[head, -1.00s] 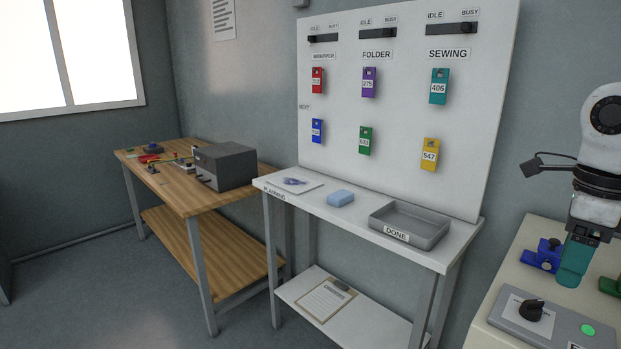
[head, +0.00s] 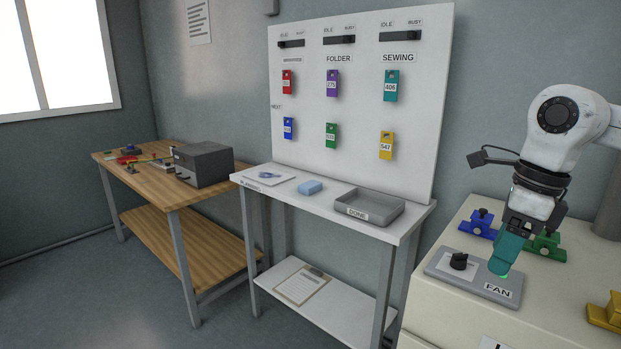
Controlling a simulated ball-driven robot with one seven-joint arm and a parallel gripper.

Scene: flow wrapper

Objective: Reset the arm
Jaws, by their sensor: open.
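My arm shows at the right of the head view, white with dark joints, and reaches down over a cream cabinet. My gripper (head: 507,254) points down, with teal fingers seen nearly side-on. It is open, and I see nothing held between the fingers. The fingertips overlap the green button (head: 503,276) on the grey FAN panel (head: 474,280) in the picture; whether they touch it I cannot tell. The panel also has a black knob (head: 459,261).
Blue (head: 481,223), green (head: 547,247) and yellow (head: 606,312) fixtures stand on the cabinet top (head: 577,280) around my gripper. Left are a white table (head: 395,233) with a DONE tray (head: 369,213), a tag board (head: 425,150) and a wooden workbench (head: 180,195).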

